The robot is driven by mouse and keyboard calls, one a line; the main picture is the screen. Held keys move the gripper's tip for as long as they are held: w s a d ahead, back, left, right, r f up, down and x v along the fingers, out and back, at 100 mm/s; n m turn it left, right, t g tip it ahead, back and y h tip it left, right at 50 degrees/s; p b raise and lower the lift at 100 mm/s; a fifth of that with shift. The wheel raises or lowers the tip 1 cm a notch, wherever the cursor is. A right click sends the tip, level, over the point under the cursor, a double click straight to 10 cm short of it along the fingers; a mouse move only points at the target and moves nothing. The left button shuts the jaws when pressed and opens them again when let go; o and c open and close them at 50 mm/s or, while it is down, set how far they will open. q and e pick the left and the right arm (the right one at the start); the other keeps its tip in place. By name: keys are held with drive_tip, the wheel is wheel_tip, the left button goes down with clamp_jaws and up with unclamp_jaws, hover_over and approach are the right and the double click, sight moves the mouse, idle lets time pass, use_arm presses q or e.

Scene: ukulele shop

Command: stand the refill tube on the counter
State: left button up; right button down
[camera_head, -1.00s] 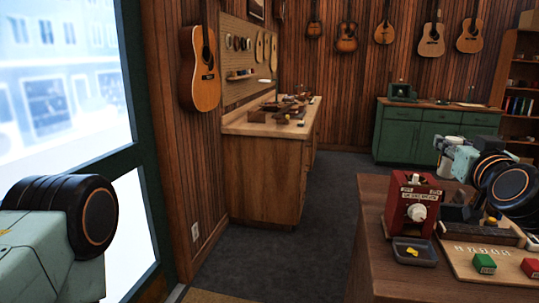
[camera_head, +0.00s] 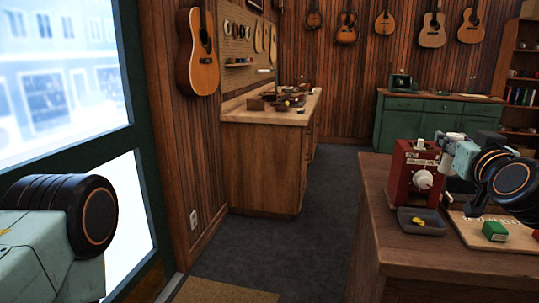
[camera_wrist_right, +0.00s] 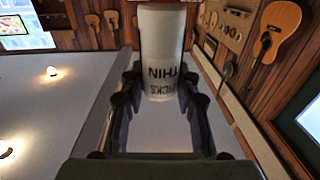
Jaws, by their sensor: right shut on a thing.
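The refill tube (camera_wrist_right: 163,60) is a pale, upright-looking cylinder in the right wrist view, with dark lettering "PICKS THIN" that reads upside down there. In the head view my right arm is over the wooden counter (camera_head: 395,262) at the right, just beside a red dispenser (camera_head: 404,182) with a white knob. The dispenser and arm partly hide the gripper and tube there. My left arm shows at the left, but its gripper is out of view.
A grey tray (camera_head: 404,222) with yellow picks sits before the dispenser. A green box (camera_head: 495,231) lies on a light board (camera_head: 475,238) to its right. The counter's front left part is bare. A wooden workbench (camera_head: 265,165) and green cabinet (camera_head: 430,122) stand farther back.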

wheel_tip(320, 180, up, 4)
drive_tip(key=s+a+y, duration=0.1)
drive_tip(key=a, duration=0.2)
drive_tip(key=s+a+f+n+y, duration=0.3)
drive_tip(key=a+f+n+y, duration=0.15)
drive_tip(key=a+f, duration=0.25)
drive_tip(key=s+a+f+n+y, duration=0.1)
drive_tip(key=s+a+f+y, duration=0.1)
drive_tip(key=f, duration=0.5)
drive_tip(key=s+a+f+n+g+y, duration=0.1)
drive_tip(key=s+a+f+y, duration=0.1)
drive_tip(key=s+f, duration=0.5)
drive_tip(key=s+a+f+n+y, duration=0.1)
drive_tip(key=s+a+f, duration=0.3)
drive_tip(key=f, duration=0.5)
drive_tip(key=shift+s+a+f+g+y, duration=0.15)
drive_tip(key=shift+s+a+g+y, duration=0.2)
drive_tip(key=shift+y, duration=0.5)
drive_tip(key=shift+n, duration=0.25)
